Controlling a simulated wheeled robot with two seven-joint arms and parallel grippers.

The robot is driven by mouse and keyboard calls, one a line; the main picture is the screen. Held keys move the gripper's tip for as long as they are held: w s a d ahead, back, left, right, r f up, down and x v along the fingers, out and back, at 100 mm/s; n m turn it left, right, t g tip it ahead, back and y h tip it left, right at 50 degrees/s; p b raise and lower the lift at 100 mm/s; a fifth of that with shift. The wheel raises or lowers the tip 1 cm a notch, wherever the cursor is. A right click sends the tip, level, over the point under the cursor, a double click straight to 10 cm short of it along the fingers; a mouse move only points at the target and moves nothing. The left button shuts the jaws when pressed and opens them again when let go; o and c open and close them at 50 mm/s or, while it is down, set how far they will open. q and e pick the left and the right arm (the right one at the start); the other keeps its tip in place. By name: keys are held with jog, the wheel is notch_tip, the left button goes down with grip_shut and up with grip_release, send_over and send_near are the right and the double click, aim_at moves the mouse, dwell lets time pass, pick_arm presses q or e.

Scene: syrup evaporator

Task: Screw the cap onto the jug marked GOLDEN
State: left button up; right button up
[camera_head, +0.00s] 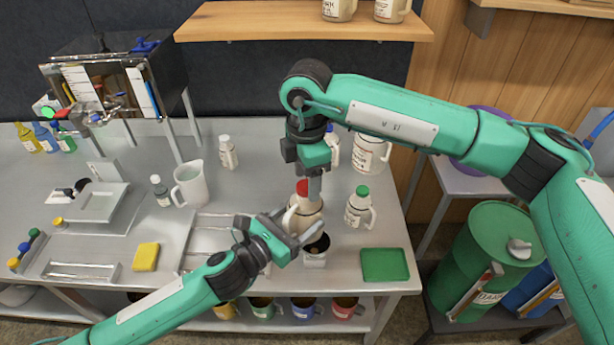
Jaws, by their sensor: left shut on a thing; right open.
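A cream jug (303,219) stands upright near the middle right of the metal table, with a red cap (302,187) at its top. I cannot read its label or tell whether the cap is threaded on. My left gripper (300,236) is shut low at the front of this jug, apparently on its handle or body. My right gripper (314,192) points down over the jug's top, open, its fingers beside the red cap and partly hiding it. A green-capped jug (358,209) stands to the right. No GOLDEN mark is legible.
A dark-topped small container (316,250) stands just in front of the jug. A green mat (384,264) lies at the right edge. A larger jug (371,154) stands behind, a white pitcher (190,184) to the left. A shelf (300,22) hangs above the back.

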notch_tip(320, 180, up, 12)
jog(key=shift+f, duration=0.2)
jog(key=shift+w, duration=0.15)
dwell(0.5)
